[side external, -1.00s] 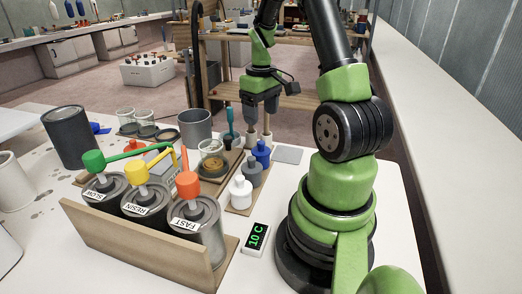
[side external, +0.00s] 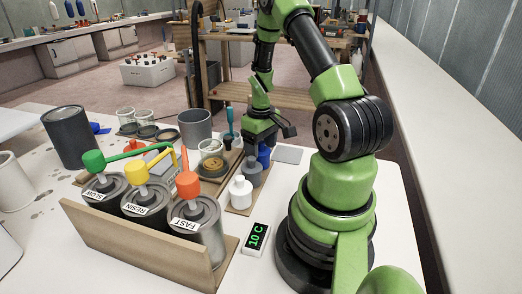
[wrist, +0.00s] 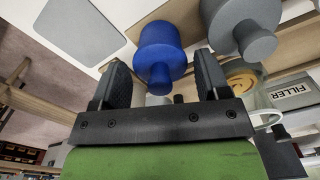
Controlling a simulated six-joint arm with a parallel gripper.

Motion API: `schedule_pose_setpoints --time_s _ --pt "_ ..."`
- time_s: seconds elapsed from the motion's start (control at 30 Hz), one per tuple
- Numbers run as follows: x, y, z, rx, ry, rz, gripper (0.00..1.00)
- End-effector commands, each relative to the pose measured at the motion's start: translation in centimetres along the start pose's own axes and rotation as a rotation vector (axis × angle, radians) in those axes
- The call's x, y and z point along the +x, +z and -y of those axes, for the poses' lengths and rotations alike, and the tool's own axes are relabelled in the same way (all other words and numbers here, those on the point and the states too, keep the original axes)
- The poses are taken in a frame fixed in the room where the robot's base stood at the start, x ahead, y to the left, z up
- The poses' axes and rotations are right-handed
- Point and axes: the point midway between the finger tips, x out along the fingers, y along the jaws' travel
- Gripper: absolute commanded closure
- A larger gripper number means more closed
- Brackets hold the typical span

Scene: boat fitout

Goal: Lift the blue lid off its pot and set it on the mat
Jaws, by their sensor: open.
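The blue pot with its blue lid (wrist: 160,48) shows in the wrist view, its lid knob pointing toward my gripper. In the side view the blue pot (side external: 264,155) stands at the far end of a row on a wooden strip, partly hidden by my gripper. My gripper (wrist: 160,84) is open, its fingers on either side of the knob in the picture and nothing held between them. In the side view my gripper (side external: 258,146) is right above the blue pot; its fingertips are hard to make out. The grey mat (side external: 288,155) lies bare to the right of the pot.
A grey pot (side external: 252,172) stands close beside the blue one, with a white pot (side external: 240,190) nearer the camera. A glass jar (side external: 210,150) and a grey cup (side external: 195,127) stand to the left. Cans with pumps (side external: 200,225) fill the front left.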

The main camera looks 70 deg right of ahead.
Motion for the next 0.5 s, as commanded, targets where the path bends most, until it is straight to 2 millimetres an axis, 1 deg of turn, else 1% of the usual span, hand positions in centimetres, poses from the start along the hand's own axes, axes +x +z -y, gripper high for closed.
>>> schedule_pose_setpoints --time_s 0.03,0.07,0.1,0.2,0.5 --pt "-0.02 -0.01 -0.01 0.000 0.000 0.000 0.31" --pt "-0.02 0.00 0.00 0.000 0.000 0.000 0.38" --pt "-0.03 -0.01 -0.01 0.000 0.000 0.000 0.47" --pt "-0.04 0.00 0.00 0.000 0.000 0.000 0.66" --pt "-0.07 -0.01 0.00 0.001 0.000 0.000 0.67"
